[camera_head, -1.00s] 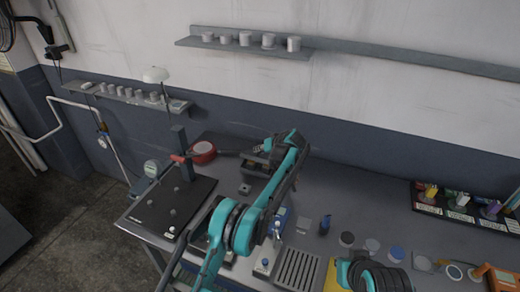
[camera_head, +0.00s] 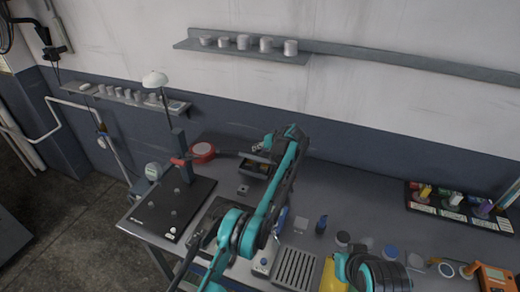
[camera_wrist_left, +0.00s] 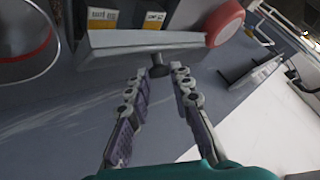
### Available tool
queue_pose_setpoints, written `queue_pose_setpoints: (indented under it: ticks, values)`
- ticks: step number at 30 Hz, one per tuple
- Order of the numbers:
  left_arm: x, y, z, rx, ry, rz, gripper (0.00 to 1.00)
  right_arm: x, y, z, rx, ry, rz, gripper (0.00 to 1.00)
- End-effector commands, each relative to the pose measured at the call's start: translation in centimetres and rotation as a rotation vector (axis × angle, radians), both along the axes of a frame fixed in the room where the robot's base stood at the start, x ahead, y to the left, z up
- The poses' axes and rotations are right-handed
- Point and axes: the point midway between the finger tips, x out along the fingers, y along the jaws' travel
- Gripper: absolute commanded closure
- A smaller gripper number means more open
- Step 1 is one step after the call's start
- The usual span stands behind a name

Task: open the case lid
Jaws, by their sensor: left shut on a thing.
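The case (camera_head: 258,168) is a small dark box at the back of the bench, with yellowish contents showing inside. In the left wrist view, a grey panel (camera_wrist_left: 120,41), seemingly its lid or front edge, carries a dark knob (camera_wrist_left: 158,71). Yellow-and-white boxes (camera_wrist_left: 102,18) show behind it. My left gripper (camera_head: 266,147) is above the back of the case. In the wrist view my left gripper (camera_wrist_left: 162,76) has its fingertips either side of the knob, shut on it. The lid's exact angle is hard to tell. My right gripper is out of view.
A red round item (camera_head: 202,151) lies left of the case, by a black board with a post (camera_head: 172,208). A slotted grey tray (camera_head: 295,268), small jars (camera_head: 343,238) and a rack of coloured items (camera_head: 452,203) stand to the right. The bench behind the jars is clear.

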Motion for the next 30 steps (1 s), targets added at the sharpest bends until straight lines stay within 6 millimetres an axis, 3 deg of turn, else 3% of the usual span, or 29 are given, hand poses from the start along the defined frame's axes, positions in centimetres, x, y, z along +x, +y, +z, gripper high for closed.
queue_pose_setpoints:
  ticks: [3, 4, 6, 19, 30]
  values:
    - [0.0, 0.0, 0.0, 0.000, -0.002, -0.001, 1.00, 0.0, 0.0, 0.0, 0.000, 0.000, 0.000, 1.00]
    - [0.0, 0.0, 0.0, 0.000, -0.002, -0.001, 0.71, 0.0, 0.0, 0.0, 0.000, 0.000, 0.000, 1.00]
    - [0.0, 0.0, 0.0, 0.000, -0.002, -0.001, 0.60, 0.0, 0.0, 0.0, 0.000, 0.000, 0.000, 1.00]
    - [-0.4, -0.6, 0.8, 0.000, -0.001, -0.001, 0.60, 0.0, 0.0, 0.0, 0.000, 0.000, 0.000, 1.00]
    - [-4.1, -4.5, 5.8, 0.001, -0.001, -0.003, 0.60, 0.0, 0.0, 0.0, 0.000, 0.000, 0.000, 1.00]
